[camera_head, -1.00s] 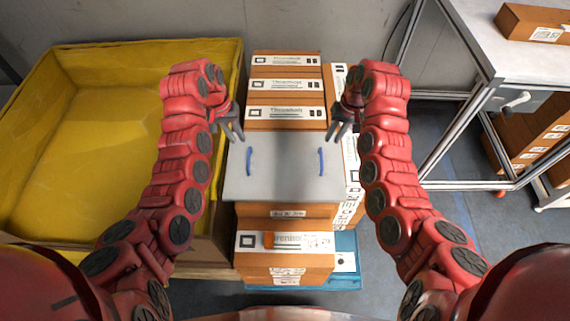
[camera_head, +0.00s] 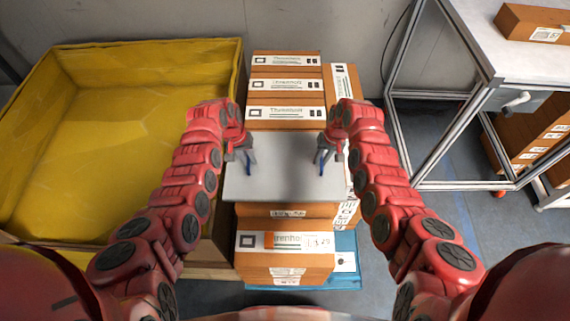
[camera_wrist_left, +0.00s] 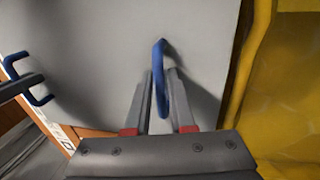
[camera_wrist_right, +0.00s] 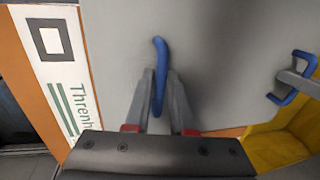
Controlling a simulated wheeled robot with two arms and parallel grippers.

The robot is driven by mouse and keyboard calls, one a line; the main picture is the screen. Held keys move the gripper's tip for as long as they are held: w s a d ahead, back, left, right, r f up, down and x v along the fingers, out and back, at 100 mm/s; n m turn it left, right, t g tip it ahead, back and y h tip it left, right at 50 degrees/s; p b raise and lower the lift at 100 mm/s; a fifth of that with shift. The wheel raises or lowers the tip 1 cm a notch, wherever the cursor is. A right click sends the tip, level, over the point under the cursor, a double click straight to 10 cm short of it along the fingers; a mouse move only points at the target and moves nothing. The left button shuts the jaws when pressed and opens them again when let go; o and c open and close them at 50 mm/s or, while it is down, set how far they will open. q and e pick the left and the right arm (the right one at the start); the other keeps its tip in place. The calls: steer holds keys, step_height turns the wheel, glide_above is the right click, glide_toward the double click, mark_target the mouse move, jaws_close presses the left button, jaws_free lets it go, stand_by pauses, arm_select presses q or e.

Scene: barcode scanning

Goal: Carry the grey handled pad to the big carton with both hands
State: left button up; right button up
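The grey handled pad (camera_head: 283,180) lies flat on the box stack, with two blue handles. My left gripper (camera_head: 246,158) is at the left handle (camera_wrist_left: 160,85). Its fingers stand on either side of the handle, seemingly open, in the left wrist view. My right gripper (camera_head: 325,156) is at the right handle (camera_wrist_right: 158,70), with its fingers likewise on either side of it and small gaps visible. The big carton (camera_head: 225,180) stands left of the stack, open at the top, with a yellow lining (camera_head: 110,130).
Several orange-brown boxes (camera_head: 285,98) with white labels are stacked under and behind the pad, on a blue pallet (camera_head: 345,272). A metal-framed table (camera_head: 500,60) stands at the right with a box (camera_head: 535,22) on top. The floor (camera_head: 440,215) between shows some free room.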

arm_select(q)
jaws_close()
arm_select(e)
jaws_close()
stand_by(1.2)
